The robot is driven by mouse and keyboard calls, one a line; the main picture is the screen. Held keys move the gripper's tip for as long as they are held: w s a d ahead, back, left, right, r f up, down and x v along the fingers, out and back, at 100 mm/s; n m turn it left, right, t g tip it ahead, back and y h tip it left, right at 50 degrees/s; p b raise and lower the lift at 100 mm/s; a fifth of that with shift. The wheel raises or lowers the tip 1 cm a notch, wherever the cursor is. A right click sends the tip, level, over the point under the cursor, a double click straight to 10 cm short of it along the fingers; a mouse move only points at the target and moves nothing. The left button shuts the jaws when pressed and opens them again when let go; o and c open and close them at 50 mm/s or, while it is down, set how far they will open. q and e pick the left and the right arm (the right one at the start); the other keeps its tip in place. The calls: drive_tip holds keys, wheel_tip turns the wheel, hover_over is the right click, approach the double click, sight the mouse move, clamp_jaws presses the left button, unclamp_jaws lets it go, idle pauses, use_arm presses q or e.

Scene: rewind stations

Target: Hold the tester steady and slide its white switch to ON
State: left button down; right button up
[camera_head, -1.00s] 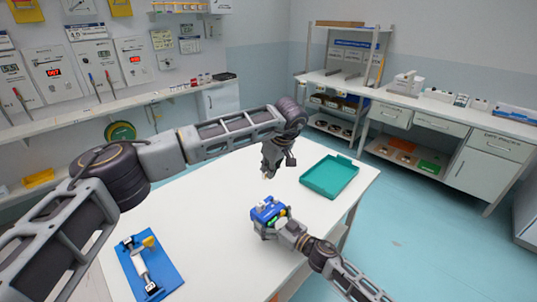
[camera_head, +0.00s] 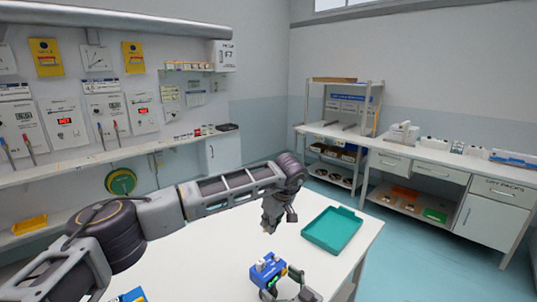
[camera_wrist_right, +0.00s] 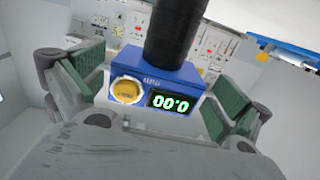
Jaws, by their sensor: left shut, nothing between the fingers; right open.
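The tester (camera_head: 264,272) is a blue box on the white table, in front of my left gripper. In the right wrist view the tester (camera_wrist_right: 190,73) shows a yellow round knob (camera_wrist_right: 127,91) and a lit display (camera_wrist_right: 168,103) reading 00.0. Small pale parts show on its top, but I cannot make out the white switch or its position. My right gripper (camera_head: 283,284) is open, its green-padded fingers on either side of the tester. Contact is unclear. My left gripper (camera_head: 268,227) is shut and empty, above and behind the tester. A dark cylinder hides part of the tester's top in the wrist view.
A teal tray (camera_head: 332,230) lies on the table (camera_head: 200,262) to the right of the tester. A blue item (camera_head: 131,295) is cut off at the lower left. A wall shelf, a rack (camera_head: 340,130) and a side counter stand farther back.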

drive_tip(key=shift+v, duration=3.95)
